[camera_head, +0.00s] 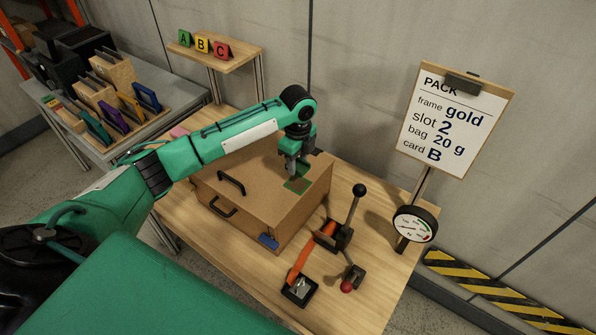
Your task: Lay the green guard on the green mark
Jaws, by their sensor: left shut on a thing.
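My left gripper (291,172) points down over the top of a brown box (240,163). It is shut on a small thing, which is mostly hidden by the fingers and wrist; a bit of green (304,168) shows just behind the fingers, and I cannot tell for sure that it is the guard. The green mark (298,188), a thin green outline on the box top near its right end, lies right under and beside the fingertips. I cannot tell whether the held thing touches the box top. My right gripper is not in view.
The box has dark handles (222,208) and stands on a wooden table (345,312). Right of it are a black-knobbed lever (357,202), an orange bar (300,262), a red knob (346,286) and a gauge (414,224). A sign (455,120) stands behind.

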